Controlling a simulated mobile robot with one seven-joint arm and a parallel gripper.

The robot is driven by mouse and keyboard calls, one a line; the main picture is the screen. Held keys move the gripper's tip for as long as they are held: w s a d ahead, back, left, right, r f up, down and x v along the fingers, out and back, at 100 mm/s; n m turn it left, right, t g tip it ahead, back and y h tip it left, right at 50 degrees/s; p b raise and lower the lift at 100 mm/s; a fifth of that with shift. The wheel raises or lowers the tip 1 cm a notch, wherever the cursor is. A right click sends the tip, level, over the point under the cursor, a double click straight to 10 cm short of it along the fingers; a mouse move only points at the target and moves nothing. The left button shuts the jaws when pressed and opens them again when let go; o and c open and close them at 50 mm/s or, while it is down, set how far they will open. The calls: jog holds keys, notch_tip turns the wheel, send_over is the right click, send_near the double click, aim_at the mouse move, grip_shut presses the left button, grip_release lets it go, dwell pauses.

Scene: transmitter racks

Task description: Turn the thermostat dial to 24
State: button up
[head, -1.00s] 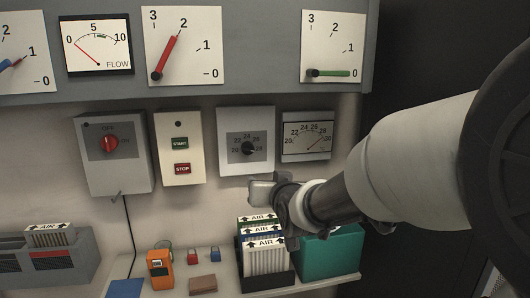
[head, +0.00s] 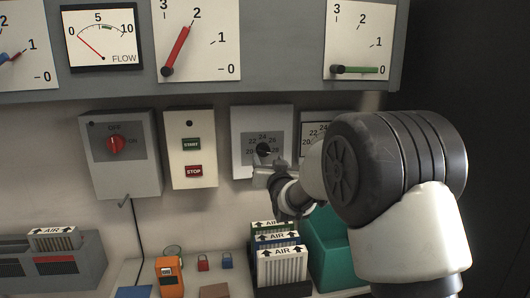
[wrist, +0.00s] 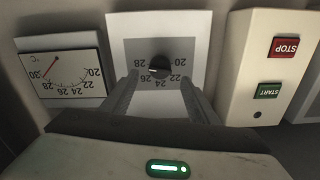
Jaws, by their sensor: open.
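The thermostat dial (head: 263,149) is a round black knob on a grey scale plate marked 20 to 28, on a white wall box (head: 242,170). The wrist view is upside down and shows the dial (wrist: 159,67) face on; a pale mark on its left side seems to point between 26 and 28. My gripper (wrist: 158,80) is open, its two fingers pointing at the plate on either side of the knob, apparently apart from it. In the head view my gripper (head: 262,172) is just below the dial, partly hiding the box's lower part.
A thermometer gauge (wrist: 60,75) is beside the box, its needle near 30. On the other side is the START/STOP box (head: 194,150), then the red rotary switch (head: 115,145). Below is a shelf with AIR filters (head: 281,265) and a teal bin (head: 330,250).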

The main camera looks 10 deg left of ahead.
aim_at(264, 153)
jog(key=p+x, duration=0.1)
jog(key=x, duration=0.5)
jog(key=shift+w+a+f, duration=0.1)
jog(key=shift+w, duration=0.2)
jog(key=c, duration=1)
